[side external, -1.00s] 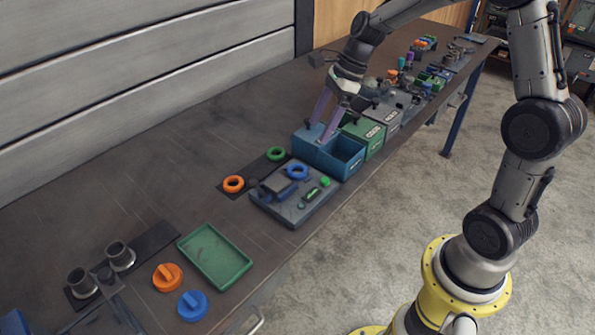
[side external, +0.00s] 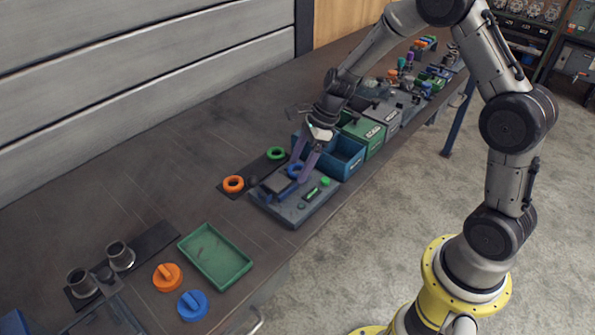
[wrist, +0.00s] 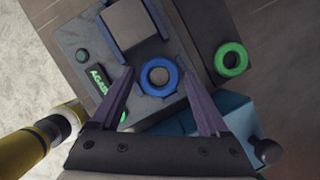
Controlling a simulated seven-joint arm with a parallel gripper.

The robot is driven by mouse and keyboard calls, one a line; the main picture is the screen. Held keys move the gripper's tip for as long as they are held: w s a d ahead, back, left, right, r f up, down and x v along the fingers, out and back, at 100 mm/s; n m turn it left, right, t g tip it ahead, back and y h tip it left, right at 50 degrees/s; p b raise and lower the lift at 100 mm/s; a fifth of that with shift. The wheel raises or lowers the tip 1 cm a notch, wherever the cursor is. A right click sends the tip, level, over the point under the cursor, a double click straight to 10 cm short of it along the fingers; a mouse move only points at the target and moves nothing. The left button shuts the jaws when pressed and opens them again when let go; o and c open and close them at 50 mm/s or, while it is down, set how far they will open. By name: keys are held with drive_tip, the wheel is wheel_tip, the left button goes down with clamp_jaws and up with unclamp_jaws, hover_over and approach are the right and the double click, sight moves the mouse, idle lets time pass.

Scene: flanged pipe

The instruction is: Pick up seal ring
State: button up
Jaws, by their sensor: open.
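A blue ring (wrist: 145,77) lies on a grey plate (wrist: 78,24), framed between my fingertips in the wrist view. It is partly behind my fingers in the side view (side external: 290,169). A green ring (side external: 269,154) and an orange ring (side external: 226,184) lie on a dark strip to the left of the plate. The green ring also shows at the right of the wrist view (wrist: 219,62). My gripper (side external: 297,179) is open and empty, pointing down over the plate. It also shows in the wrist view (wrist: 153,72). I cannot tell its height above the ring.
A grey block (wrist: 128,20) and a small green-labelled part (wrist: 98,78) lie near the ring on the plate. A blue bin (side external: 347,158) stands close behind.

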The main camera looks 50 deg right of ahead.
drive_tip(key=c, duration=1.2)
drive_tip(key=shift+c, duration=0.2)
drive_tip(key=shift+r, duration=0.1)
drive_tip(key=shift+r, duration=0.3)
wheel_tip(320, 180, up, 2)
drive_tip(key=shift+r, duration=0.1)
drive_tip(key=s+r, duration=1.2)
drive_tip(key=s, duration=0.2)
drive_tip(key=shift+r, duration=0.4)
